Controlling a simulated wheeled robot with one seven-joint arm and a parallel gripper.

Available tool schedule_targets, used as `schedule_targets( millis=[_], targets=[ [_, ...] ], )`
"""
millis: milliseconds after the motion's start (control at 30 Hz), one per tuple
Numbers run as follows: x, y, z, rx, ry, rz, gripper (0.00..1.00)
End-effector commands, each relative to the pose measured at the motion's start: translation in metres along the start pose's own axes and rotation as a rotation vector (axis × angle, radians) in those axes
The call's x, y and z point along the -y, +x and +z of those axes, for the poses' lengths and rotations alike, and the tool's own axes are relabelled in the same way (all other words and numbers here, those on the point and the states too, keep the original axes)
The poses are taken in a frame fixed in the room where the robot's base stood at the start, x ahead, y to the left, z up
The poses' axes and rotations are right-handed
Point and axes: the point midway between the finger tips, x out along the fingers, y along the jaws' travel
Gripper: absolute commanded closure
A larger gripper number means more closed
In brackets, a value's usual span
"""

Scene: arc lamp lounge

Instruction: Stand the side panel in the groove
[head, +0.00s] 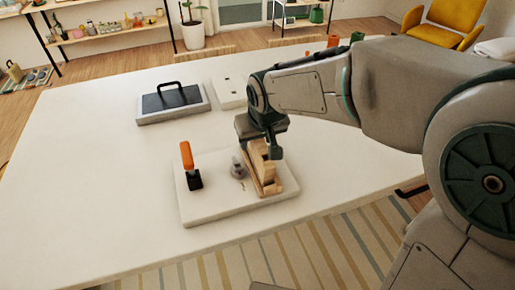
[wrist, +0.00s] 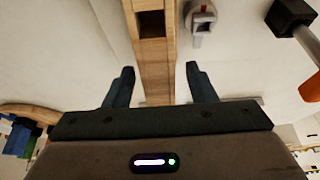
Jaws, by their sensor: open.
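A light wooden piece (head: 264,174), seemingly the side panel with or in its wooden holder, stands on the right part of a white board (head: 220,208). I cannot tell panel and holder apart. In the wrist view a long wooden strip (wrist: 153,60) with a dark square opening near the top runs between my fingers. My gripper (head: 268,150) is open just above the wood, and in the wrist view its fingers (wrist: 158,80) are on either side of the strip, with gaps showing. No groove is clearly visible; my gripper hides part of the wood.
Left of the wood on the board are a small grey fitting (head: 238,166) and an orange-handled black clamp (head: 187,163). Behind are a grey case-like block with a black handle (head: 172,100) and a white box (head: 229,92). The table's left side is clear.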

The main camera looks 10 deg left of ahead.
Motion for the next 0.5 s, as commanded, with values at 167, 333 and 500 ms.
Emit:
schedule_targets(
  millis=[167,333,500],
  targets=[
    [0.0002,0.0072,-0.0001,-0.001,0.000,0.000,0.49],
    [0.0000,0.0069,0.0000,-0.001,0.000,0.000,0.55],
    [-0.0001,0.0068,0.0000,-0.001,0.000,0.000,1.00]
  ],
)
